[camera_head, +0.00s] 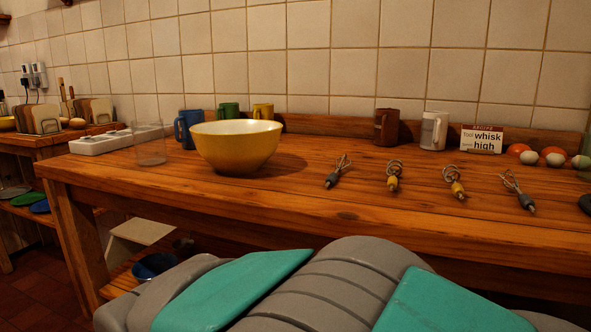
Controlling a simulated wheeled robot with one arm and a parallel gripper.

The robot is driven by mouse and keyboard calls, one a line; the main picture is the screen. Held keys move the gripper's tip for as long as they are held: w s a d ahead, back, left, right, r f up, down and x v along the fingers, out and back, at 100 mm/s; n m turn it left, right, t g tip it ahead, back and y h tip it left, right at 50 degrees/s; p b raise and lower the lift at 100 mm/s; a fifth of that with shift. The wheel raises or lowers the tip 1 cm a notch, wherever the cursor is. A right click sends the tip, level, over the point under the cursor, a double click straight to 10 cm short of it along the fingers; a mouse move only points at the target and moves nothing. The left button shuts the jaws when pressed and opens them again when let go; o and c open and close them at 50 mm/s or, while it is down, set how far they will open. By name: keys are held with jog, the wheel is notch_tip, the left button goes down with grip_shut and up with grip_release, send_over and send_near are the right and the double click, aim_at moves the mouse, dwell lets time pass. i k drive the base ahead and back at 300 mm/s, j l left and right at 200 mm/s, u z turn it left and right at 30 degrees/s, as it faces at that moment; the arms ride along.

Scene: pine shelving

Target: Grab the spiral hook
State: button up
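Several small metal tools lie in a row on the wooden table (310,205). Two have yellow collars and curled wire ends that look like spiral hooks: one spiral hook (394,175) near the middle, the other spiral hook (453,181) to its right. At the row's ends lie a grey-handled whisk (338,171) on the left and another whisk (517,190) on the right. All lie apart from each other. My gripper is not in view; only grey and teal parts of my own body show at the bottom.
A yellow bowl (236,145) and a clear glass (150,146) stand left of the tools. Behind are a brown mug (387,127), a white mug (433,131), a sign (483,138) and several eggs (554,157). The table front between tools and edge is clear.

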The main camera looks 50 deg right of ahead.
aim_at(457, 190)
jog(key=z, duration=0.45)
jog(key=l+z, duration=0.1)
jog(key=z, duration=0.3)
jog(key=k+z, duration=0.1)
jog(key=z, duration=0.35)
jog(key=l+z, duration=0.1)
jog(key=z, duration=0.35)
jog(key=l+z, duration=0.1)
jog(key=z, duration=0.3)
jog(key=k+l+z, duration=0.1)
jog(key=k+l+u, duration=0.25)
jog(key=l+u, duration=0.2)
jog(key=k+l+u, duration=0.25)
jog(key=u, duration=0.2)
jog(key=j+u, duration=0.15)
jog(key=l+z, duration=0.15)
